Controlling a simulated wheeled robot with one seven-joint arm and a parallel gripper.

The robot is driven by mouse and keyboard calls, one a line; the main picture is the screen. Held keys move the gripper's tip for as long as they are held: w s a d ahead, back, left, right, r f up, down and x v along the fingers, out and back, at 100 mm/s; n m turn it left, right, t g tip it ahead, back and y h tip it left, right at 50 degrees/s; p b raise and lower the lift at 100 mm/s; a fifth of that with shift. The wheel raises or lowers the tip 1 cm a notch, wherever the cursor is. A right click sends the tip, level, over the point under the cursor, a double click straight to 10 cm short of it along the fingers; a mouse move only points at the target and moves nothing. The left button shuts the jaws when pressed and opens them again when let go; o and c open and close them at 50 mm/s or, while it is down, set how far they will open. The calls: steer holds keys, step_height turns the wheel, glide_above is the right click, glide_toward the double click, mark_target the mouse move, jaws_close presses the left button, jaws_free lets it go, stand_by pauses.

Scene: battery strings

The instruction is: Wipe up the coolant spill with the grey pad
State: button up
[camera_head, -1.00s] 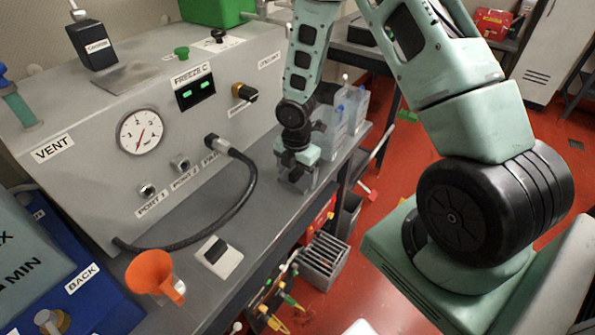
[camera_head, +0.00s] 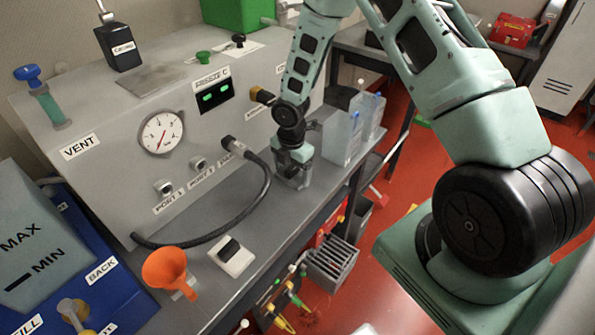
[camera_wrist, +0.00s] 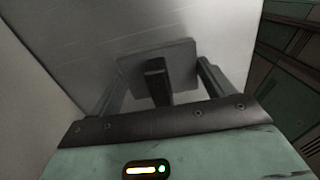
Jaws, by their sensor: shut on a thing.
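My gripper (camera_head: 292,178) is low over the grey bench (camera_head: 262,225), close to the front of the grey machine. The wrist view shows the grey pad (camera_wrist: 182,66), a flat square plate with a dark upright grip block (camera_wrist: 157,82). The pad lies flat against or just above the bench; I cannot tell which. In the head view the pad is mostly hidden by my gripper. I cannot make out the coolant spill in either view.
Clear bottles (camera_head: 343,138) stand on the bench just right of my gripper. A black hose (camera_head: 262,195) curves over the bench on the left. A white switch box (camera_head: 232,257) and an orange funnel (camera_head: 165,268) are nearer. The machine's front panel (camera_head: 110,185) borders the bench.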

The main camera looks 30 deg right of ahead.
mark_target(308, 188)
steer(key=shift+w+a+f, duration=0.1)
steer(key=shift+w+a, duration=0.2)
steer(key=shift+w, duration=0.6)
steer(key=shift+w+a+p, duration=0.2)
steer(key=shift+w+a, duration=0.1)
steer(key=shift+w, duration=0.55)
steer(key=shift+w+a+p, duration=0.2)
steer(key=shift+w+a, duration=0.05)
steer(key=shift+w, duration=0.55)
steer(key=shift+w+r, duration=0.1)
steer(key=shift+r, duration=0.15)
steer(key=shift+s+d+p, duration=0.15)
steer(key=shift+s+d, duration=0.15)
steer(key=shift+s, duration=0.55)
steer(key=shift+s+d+p, duration=0.15)
steer(key=shift+s+d, duration=0.1)
steer(key=shift+s, duration=0.55)
steer(key=shift+s+d+f+b, duration=0.1)
steer(key=shift+s+d+b, duration=0.25)
steer(key=shift+s, duration=0.9)
steer(key=shift+s+d+f+b, duration=0.2)
steer(key=shift+s+d, duration=0.2)
steer(key=shift+s, duration=0.8)
steer(key=shift+s+d+f+b, duration=0.1)
steer(key=shift+s+d+b, duration=0.25)
steer(key=shift+s, duration=0.9)
steer(key=shift+d+r, duration=0.1)
